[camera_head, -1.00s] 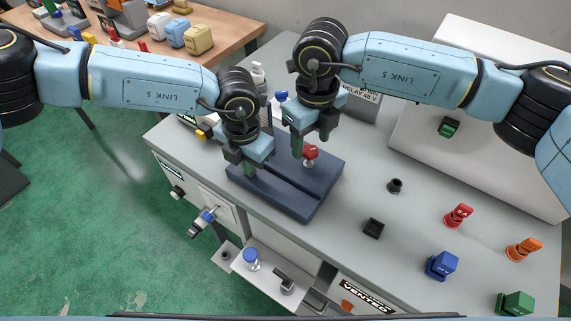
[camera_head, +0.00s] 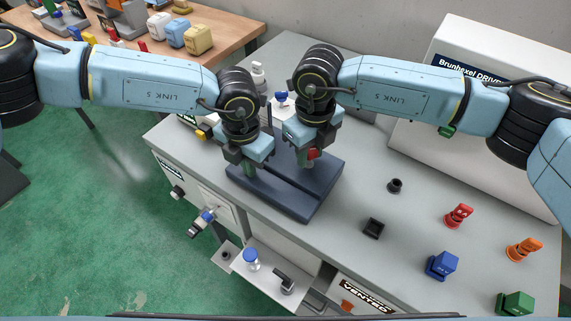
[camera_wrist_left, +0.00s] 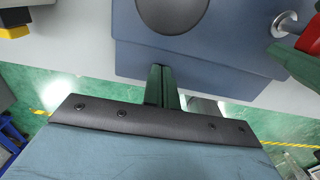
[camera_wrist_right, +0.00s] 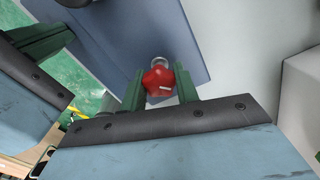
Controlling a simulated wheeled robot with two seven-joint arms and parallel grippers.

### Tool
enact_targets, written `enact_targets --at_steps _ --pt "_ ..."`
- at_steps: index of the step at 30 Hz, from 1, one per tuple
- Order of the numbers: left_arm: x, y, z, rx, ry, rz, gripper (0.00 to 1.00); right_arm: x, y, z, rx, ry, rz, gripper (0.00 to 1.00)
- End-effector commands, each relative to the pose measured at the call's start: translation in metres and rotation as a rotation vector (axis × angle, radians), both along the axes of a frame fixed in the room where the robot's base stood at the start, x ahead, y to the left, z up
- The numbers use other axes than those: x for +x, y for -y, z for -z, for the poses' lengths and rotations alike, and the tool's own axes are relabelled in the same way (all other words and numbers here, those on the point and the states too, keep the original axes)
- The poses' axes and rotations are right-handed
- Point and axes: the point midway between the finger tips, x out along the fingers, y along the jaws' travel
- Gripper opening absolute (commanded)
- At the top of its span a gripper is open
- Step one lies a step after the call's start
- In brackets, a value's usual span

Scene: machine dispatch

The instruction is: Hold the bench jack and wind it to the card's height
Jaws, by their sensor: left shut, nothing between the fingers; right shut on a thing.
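The bench jack is a dark blue slab (camera_head: 290,203) on the grey bench, with a red knob (camera_head: 313,154) on a silver shaft by its right side. The left wrist view shows a round dark disc (camera_wrist_left: 172,12) on its top. My right gripper (camera_head: 306,160) is shut on the red knob, which sits between its green fingers in the right wrist view (camera_wrist_right: 158,80). My left gripper (camera_head: 248,170) is shut and empty at the slab's left end; its fingers (camera_wrist_left: 161,88) overlap the slab's edge in the left wrist view. I cannot make out a height card.
A small black block (camera_head: 373,227), a black ring-like part (camera_head: 395,186), and red (camera_head: 458,215), orange (camera_head: 523,249), blue (camera_head: 441,264) and green (camera_head: 515,304) pieces stand to the right. A white cabinet (camera_head: 490,150) is behind them. A low shelf (camera_head: 272,281) juts out in front.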

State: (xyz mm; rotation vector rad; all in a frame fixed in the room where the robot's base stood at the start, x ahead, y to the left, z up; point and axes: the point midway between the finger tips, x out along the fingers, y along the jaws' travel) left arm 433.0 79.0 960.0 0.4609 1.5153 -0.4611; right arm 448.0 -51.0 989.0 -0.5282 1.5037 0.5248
Motion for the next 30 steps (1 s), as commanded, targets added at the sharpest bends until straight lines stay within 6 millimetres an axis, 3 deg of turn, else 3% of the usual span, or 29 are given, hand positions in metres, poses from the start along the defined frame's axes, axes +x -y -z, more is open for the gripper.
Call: enact_targets --at_steps 1,9,21,30 --pt "-0.0044 -0.0015 0.0072 0.004 -0.012 0.001 0.0 -0.0007 -0.0011 0.0006 0.002 -0.001 -0.002 0.12" --pt "-0.0043 -0.0014 0.0072 0.004 -0.012 0.001 0.0 -0.0012 -0.0017 0.0006 0.003 -0.002 0.026 0.12" --pt "-0.0041 -0.0014 0.0073 0.004 -0.011 0.001 0.0 -0.002 -0.003 0.0005 0.004 -0.003 0.423 0.12" --pt "-0.0039 -0.0013 0.0073 0.003 -0.01 0.001 0.0 -0.0023 -0.0034 0.0004 0.005 -0.004 0.435 0.12"
